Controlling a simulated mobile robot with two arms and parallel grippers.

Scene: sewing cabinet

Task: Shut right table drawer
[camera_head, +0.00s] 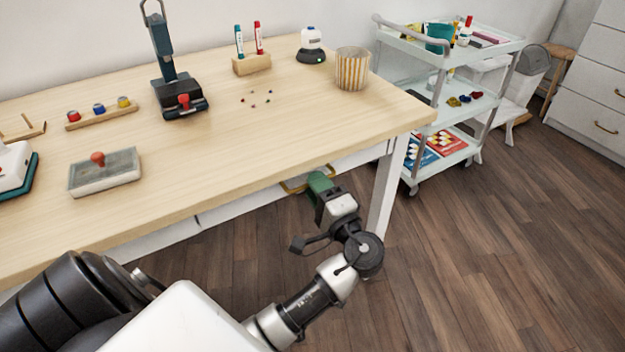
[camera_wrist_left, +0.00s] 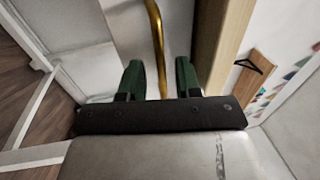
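The right table drawer has a white front (camera_head: 345,163) under the right part of the tabletop; it also shows in the left wrist view (camera_wrist_left: 127,30). I cannot tell how far it stands out. Its brass bar handle (camera_head: 292,186) is partly hidden by my left gripper (camera_head: 318,183). In the left wrist view the green fingers of my left gripper (camera_wrist_left: 159,78) are spread apart, with the brass handle (camera_wrist_left: 156,40) running between them. A gap shows beside the handle, so the fingers do not look closed on it. My right gripper is not in view.
The wooden table (camera_head: 260,140) holds a striped cup (camera_head: 352,70), a microscope-like device (camera_head: 175,85) and small items. Its white leg (camera_head: 384,195) stands close to my left gripper. A white cart (camera_head: 440,90) stands at the right. The wooden floor in front is clear.

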